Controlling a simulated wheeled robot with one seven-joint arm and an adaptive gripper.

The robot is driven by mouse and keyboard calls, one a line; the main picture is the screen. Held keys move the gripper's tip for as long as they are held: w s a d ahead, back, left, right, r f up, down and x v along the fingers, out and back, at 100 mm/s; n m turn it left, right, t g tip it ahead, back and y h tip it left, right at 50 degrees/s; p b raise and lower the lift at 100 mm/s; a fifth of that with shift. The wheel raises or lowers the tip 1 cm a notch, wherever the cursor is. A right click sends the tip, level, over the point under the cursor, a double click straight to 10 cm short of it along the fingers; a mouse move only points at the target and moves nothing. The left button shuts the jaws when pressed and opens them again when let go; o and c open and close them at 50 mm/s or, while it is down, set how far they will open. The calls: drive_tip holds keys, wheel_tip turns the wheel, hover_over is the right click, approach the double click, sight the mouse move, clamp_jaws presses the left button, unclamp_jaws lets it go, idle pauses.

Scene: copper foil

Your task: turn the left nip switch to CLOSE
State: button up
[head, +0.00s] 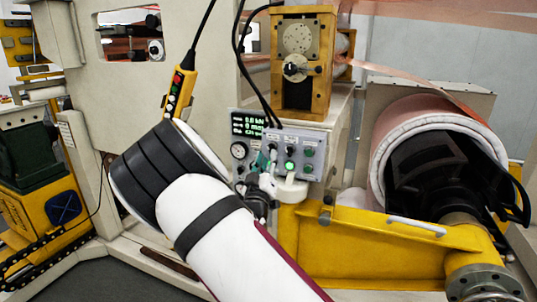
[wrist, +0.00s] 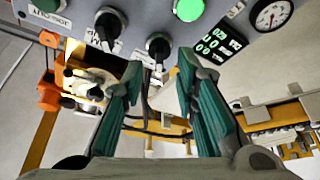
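The grey control panel (head: 300,143) stands in the middle of the head view, with a row of knobs along its top. The wrist view shows it upside down. There the left nip switch (wrist: 158,45), a black knob with a lighter pointer, lies between and just beyond the fingertips. My gripper (wrist: 160,64) has two teal fingers, spread apart with a visible gap. I cannot tell whether either finger touches the knob. In the head view my gripper (head: 266,164) is in front of the panel's left part and hides the knob there. The switch labels are too small to read.
A second black knob (wrist: 110,25) and a lit green button (wrist: 188,8) are close to the fingers. A green digital display (head: 248,125) and a round gauge (head: 239,150) sit at the panel's left. Black cables (head: 257,85) hang above; a yellow frame (head: 370,245) lies below right.

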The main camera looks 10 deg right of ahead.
drive_tip(key=v, duration=0.8)
drive_tip(key=shift+s, duration=0.25)
drive_tip(key=shift+a+f, duration=0.1)
drive_tip(key=s+r+m+g+y, duration=0.1)
drive_tip(key=s+r+g+y, duration=0.45)
drive_tip(key=s, duration=0.35)
drive_tip(key=s+r+m+g+y, duration=0.2)
drive_tip(key=s+r+g+y, duration=0.3)
drive_tip(key=s, duration=0.3)
drive_tip(key=s+d+g+h, duration=0.1)
drive_tip(key=s+d+g, duration=0.1)
drive_tip(key=s, duration=0.8)
drive_tip(key=s+d+n+g, duration=0.1)
drive_tip(key=s+d+g, duration=0.1)
drive_tip(key=s, duration=0.8)
drive_tip(key=shift+d+h, duration=0.25)
drive_tip(key=shift+h, duration=0.1)
